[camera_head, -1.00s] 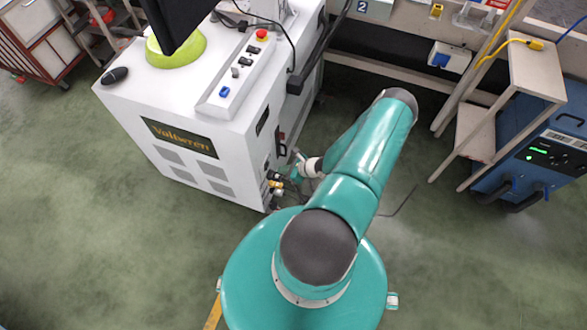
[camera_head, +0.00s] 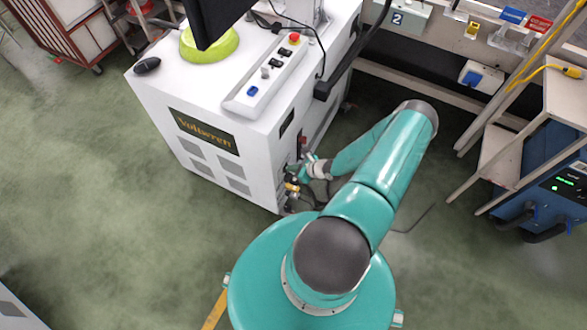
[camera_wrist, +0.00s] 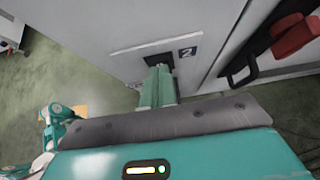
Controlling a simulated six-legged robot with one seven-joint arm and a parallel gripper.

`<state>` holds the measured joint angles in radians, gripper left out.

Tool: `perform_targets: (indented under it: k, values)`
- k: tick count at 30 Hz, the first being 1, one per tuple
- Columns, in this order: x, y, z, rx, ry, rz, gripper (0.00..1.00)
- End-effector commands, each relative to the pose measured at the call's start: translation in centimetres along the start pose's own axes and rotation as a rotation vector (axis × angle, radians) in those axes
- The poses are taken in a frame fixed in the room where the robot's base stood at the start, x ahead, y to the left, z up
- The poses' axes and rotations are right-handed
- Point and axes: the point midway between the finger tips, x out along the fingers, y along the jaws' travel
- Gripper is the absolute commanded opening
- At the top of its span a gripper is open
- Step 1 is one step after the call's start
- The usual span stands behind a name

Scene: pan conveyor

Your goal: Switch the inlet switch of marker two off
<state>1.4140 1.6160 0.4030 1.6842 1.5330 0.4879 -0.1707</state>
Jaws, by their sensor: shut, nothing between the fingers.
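The white machine cabinet (camera_head: 215,120) stands left of my arm in the head view. In the wrist view, a small dark square fitting (camera_wrist: 160,58) sits in the cabinet's pale panel, beside a dark label with a 2 (camera_wrist: 187,52). It looks like the inlet switch, but its rocker is hidden by my fingers. My gripper (camera_wrist: 158,70) is shut and empty, its fingertips right in front of that fitting. I cannot tell whether they touch it. In the head view my gripper (camera_head: 309,164) is at the cabinet's right side, small and partly hidden.
A red knob (camera_wrist: 295,38) and a black handle (camera_wrist: 240,70) stick out right of the fingers. Plugs and cables (camera_head: 293,187) hang low on the cabinet side. A wooden stand (camera_head: 510,150) and blue unit (camera_head: 545,190) stand at right.

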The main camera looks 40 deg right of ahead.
Motion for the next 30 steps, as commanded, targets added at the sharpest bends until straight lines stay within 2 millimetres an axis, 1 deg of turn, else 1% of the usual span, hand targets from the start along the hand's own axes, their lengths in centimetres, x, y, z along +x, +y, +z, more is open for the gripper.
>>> perform_targets:
  k: [13, 24, 30]
  values:
    - [-1.0, 0.0, 1.2, 0.001, 0.000, 0.000, 0.00]
    - [-1.1, -0.1, 1.2, 0.000, 0.000, 0.000, 0.00]
    - [-1.8, -0.3, 0.9, -0.004, 0.002, 0.002, 0.00]
